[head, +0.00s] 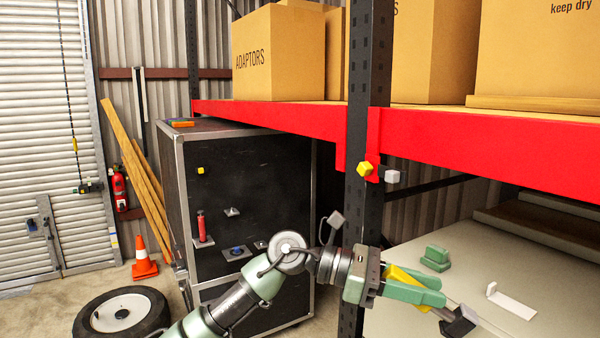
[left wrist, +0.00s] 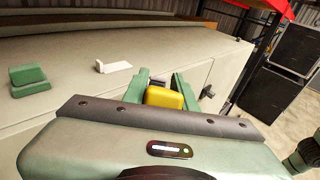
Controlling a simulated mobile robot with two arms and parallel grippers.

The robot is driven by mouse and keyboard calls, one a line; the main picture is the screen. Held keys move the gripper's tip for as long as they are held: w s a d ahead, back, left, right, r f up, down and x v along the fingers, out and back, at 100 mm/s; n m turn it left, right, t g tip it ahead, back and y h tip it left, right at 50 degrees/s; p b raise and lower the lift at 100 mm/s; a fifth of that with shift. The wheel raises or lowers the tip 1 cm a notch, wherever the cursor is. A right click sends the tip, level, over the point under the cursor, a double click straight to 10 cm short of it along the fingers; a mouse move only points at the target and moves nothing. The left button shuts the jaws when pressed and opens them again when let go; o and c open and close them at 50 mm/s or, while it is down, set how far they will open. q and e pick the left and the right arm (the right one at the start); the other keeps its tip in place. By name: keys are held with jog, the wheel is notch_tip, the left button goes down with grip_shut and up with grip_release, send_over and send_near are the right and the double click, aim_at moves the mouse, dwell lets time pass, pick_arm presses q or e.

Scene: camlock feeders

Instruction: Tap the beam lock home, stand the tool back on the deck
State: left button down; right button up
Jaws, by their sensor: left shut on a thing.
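The beam lock (head: 365,168) is a yellow piece where the red beam (head: 270,118) meets the dark perforated upright (head: 368,90). A small grey block (head: 391,177) sticks out beside it. My left gripper (head: 436,290) is low in front of the upright, over the pale deck (head: 400,325), below and right of the lock and apart from it. It is shut on a tool with a yellow handle part (head: 398,275) and a dark head (head: 458,322). In the left wrist view the tool's yellow part (left wrist: 165,98) shows between the green fingers (left wrist: 158,90). My right gripper is out of view.
A green block (head: 435,258) and a white L-shaped piece (head: 510,300) are on the deck. Cardboard boxes (head: 278,55) stand on the shelf above the beam. A black case (head: 250,180) stands behind my left arm. A tyre (head: 122,312) and cone (head: 143,262) are at left.

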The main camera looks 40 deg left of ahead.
pick_arm(q)
jog(key=a+r+n+t+y, duration=0.3)
jog(key=a+r+t, duration=0.4)
jog(key=a, duration=0.6)
jog(key=a+r+n+t+y, duration=0.3)
jog(key=a+r+n+t, duration=0.3)
jog(key=a, duration=0.7)
notch_tip(320, 180, up, 2)
jog(key=shift+w+t+y+p, duration=0.35)
jog(key=shift+w+t, duration=0.1)
jog(key=shift+t, duration=0.55)
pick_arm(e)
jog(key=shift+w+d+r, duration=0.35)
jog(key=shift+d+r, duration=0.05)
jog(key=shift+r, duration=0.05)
pick_arm(q)
jog(key=shift+w+d+r+p, duration=0.1)
jog(key=shift+w+d+p, duration=0.25)
jog(key=shift+w, duration=0.6)
jog(key=shift+w+d+r+p, duration=0.1)
jog(key=shift+w+d+p, duration=0.25)
jog(key=shift+w, duration=0.55)
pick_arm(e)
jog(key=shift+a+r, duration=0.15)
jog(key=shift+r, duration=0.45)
pick_arm(q)
jog(key=shift+d, duration=0.1)
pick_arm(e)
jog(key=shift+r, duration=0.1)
